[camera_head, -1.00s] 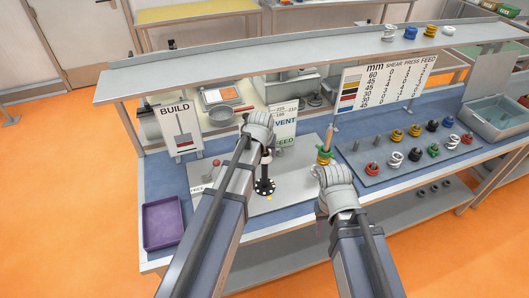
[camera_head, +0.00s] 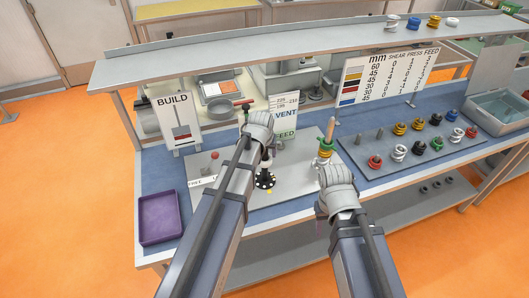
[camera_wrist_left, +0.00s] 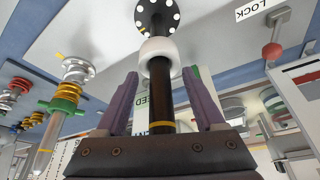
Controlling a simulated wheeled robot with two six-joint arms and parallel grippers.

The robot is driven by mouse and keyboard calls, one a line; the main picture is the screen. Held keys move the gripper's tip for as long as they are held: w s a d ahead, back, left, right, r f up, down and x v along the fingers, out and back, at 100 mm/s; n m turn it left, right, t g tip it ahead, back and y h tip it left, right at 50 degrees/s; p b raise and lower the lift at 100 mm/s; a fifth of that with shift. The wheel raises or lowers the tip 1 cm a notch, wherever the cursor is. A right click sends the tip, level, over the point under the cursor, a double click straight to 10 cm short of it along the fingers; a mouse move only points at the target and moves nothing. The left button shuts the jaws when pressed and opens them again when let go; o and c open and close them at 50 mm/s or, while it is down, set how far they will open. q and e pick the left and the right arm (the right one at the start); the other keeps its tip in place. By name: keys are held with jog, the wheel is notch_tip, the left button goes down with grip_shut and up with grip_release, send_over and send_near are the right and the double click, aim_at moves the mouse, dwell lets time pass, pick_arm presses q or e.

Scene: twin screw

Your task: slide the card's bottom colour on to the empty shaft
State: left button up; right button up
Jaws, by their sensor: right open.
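The BUILD card (camera_head: 178,118) stands at the back left; it shows a red band low on a drawn shaft. A dark shaft (camera_head: 265,170) stands on a dotted round base. In the left wrist view a white ring (camera_wrist_left: 158,50) is around this shaft (camera_wrist_left: 160,98), above its base. My left gripper (camera_wrist_left: 160,76) has its purple fingers apart on either side of the shaft, below the ring in that picture, touching neither. A second shaft (camera_head: 330,128) carries green, yellow and white rings (camera_head: 325,147). My right gripper (camera_head: 326,180) is open, just in front of it; its fingertips are mostly hidden.
A grey board (camera_head: 358,153) at right holds several coloured rings on pegs. A red-knobbed lever (camera_head: 215,156) stands left of the dark shaft. A purple tray (camera_head: 160,238) lies at the front left. A chart (camera_head: 383,80) and a shelf (camera_head: 225,60) stand behind.

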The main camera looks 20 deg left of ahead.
pick_arm(q)
jog(key=o, duration=0.4)
jog(key=shift+r, duration=0.15)
jog(key=p+v, duration=0.7)
jog(key=shift+r, duration=0.3)
jog(key=shift+s, duration=0.15)
